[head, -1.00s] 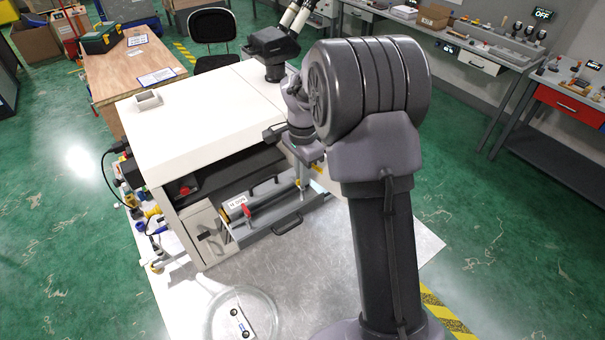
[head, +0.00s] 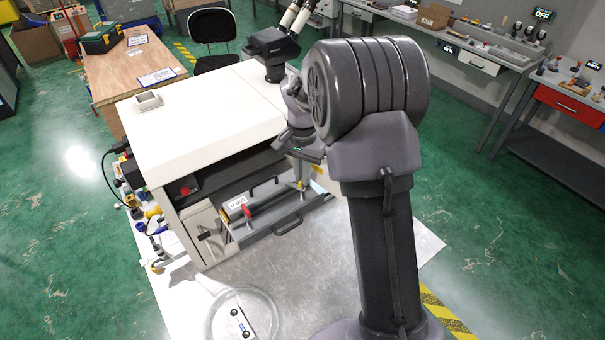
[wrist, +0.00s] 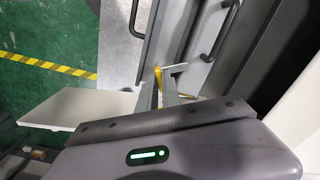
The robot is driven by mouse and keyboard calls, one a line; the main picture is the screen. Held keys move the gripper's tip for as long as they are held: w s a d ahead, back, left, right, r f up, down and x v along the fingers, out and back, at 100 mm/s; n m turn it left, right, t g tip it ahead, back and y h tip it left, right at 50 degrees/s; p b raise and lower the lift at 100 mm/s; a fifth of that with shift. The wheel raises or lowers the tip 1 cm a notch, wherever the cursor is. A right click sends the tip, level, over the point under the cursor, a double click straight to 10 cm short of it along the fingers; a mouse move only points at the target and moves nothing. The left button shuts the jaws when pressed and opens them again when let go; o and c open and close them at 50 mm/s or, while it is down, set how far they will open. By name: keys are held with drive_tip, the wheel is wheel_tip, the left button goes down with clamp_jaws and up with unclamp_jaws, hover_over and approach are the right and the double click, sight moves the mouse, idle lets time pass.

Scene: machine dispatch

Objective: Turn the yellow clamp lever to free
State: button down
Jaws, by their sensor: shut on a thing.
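The yellow clamp lever (wrist: 158,76) shows in the wrist view as a small yellow piece between my two fingertips, at the edge of the grey drawer. My gripper (wrist: 159,84) is shut on it. In the head view my gripper (head: 301,183) points down at the right end of the open drawer (head: 262,236), with a bit of yellow at its tips. The fingers hide most of the lever, so its exact angle cannot be told.
The drawer stands open from the white machine (head: 200,115), with a dark handle (head: 287,224) in front. A red lever (head: 246,210) and a white label stand at its left end. A round clear dish (head: 213,318) lies on the metal table in front.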

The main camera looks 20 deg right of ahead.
drive_tip(key=n+p, duration=0.1)
drive_tip(key=n, duration=0.5)
drive_tip(key=shift+r, duration=0.1)
drive_tip(key=n+p, duration=0.1)
drive_tip(key=n, duration=0.5)
idle(0.5)
drive_tip(key=c, duration=1.5)
unclamp_jaws()
drive_tip(key=shift+c, duration=0.2)
wheel_tip(320, 180, up, 17)
drive_tip(key=p, duration=0.1)
drive_tip(key=shift+r, duration=0.15)
